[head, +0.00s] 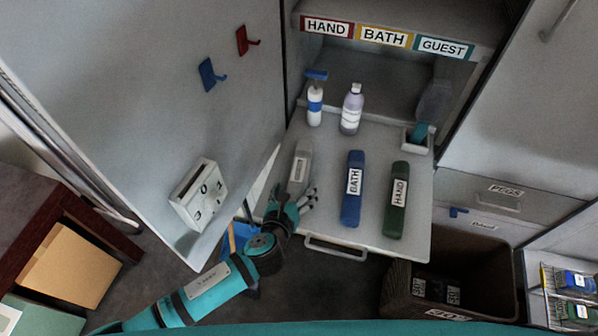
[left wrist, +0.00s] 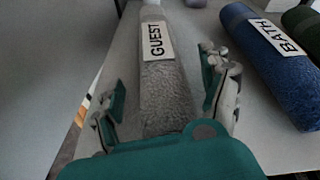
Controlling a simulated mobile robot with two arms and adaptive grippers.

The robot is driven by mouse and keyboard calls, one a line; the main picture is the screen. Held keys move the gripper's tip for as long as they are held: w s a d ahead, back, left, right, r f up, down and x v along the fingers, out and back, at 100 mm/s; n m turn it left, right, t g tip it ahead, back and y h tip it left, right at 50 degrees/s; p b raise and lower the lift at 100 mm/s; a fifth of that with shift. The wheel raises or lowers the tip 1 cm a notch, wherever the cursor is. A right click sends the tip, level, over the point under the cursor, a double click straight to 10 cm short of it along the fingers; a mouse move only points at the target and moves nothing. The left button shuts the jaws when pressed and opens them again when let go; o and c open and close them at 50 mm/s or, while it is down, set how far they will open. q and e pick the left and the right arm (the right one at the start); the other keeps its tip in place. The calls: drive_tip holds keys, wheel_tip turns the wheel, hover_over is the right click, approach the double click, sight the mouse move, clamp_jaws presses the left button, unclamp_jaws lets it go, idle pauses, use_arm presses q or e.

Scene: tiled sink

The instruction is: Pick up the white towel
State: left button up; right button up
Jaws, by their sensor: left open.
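The white towel (head: 301,160) is a rolled, greyish-white towel with a white label. It lies lengthwise on the pull-out shelf (head: 330,228), left of the other towels. In the left wrist view the towel (left wrist: 165,95) carries the label GUEST and points away from me. My left gripper (head: 303,197) is open at the near end of this towel. In the left wrist view the fingers of the gripper (left wrist: 163,85) stand apart on either side of the towel's near part, with gaps visible. The towel's nearest end is hidden behind the gripper body. My right gripper is not in view.
A blue BATH towel (head: 352,205) and a green HAND towel (head: 396,215) lie to the right. A pump bottle (head: 314,105) and a lilac bottle (head: 351,112) stand behind. An open door (head: 150,110) is close on the left. A brown bin (head: 470,265) stands lower right.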

use_arm(q)
drive_tip(key=shift+c, duration=0.2)
drive_tip(key=c, duration=1.1)
drive_tip(key=shift+c, duration=0.7)
drive_tip(key=shift+r, duration=0.1)
